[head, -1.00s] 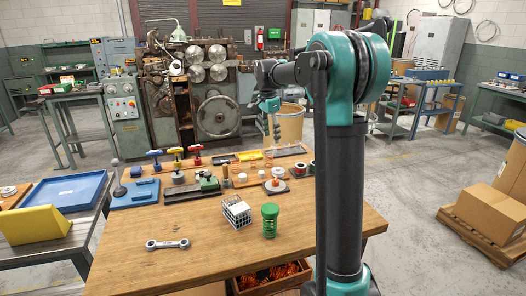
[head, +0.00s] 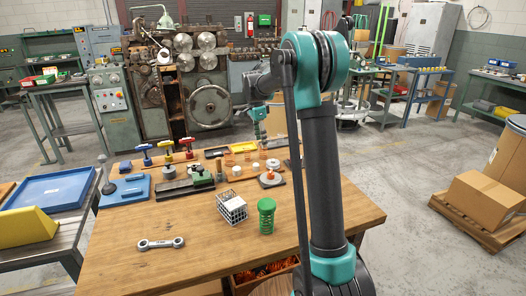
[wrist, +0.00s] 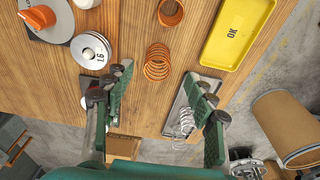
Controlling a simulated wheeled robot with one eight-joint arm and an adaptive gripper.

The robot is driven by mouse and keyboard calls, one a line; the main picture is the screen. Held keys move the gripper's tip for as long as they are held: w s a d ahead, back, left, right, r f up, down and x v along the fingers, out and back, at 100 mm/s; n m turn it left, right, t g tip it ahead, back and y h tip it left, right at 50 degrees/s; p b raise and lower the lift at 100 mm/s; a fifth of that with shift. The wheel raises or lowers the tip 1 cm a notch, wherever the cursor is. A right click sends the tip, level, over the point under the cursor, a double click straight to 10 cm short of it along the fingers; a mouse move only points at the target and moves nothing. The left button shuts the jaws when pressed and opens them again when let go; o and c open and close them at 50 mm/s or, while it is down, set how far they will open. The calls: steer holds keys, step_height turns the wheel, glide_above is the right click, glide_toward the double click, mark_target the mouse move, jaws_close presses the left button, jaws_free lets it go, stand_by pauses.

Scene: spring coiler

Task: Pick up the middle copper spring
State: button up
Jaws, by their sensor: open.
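The middle copper spring (wrist: 157,62) stands on the wooden table in the wrist view, between a second copper spring (wrist: 170,12) at the top and a silvery spring (wrist: 183,122) lower down. My gripper (wrist: 160,77) is open and empty. Its green-and-black fingers stand on either side of the middle spring in the picture; their height above it is hard to judge. In the head view my gripper (head: 259,130) hangs above the far right part of the table, above the row of springs, which look small and are partly overlapped there.
A yellow tray marked OK (wrist: 236,30) lies right of the springs in the wrist view. The silvery spring is at a dark plate (wrist: 190,95) near the table edge. A cardboard drum (wrist: 287,128) stands beyond the table.

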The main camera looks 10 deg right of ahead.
mark_target(263, 152)
steer(key=shift+d+f, duration=0.25)
steer(key=shift+f, duration=1.15)
steer(key=shift+d+f, duration=0.2)
steer(key=shift+f, duration=1.2)
steer(key=shift+s, duration=0.1)
steer(key=shift+c, duration=0.6)
steer(key=c, duration=0.9)
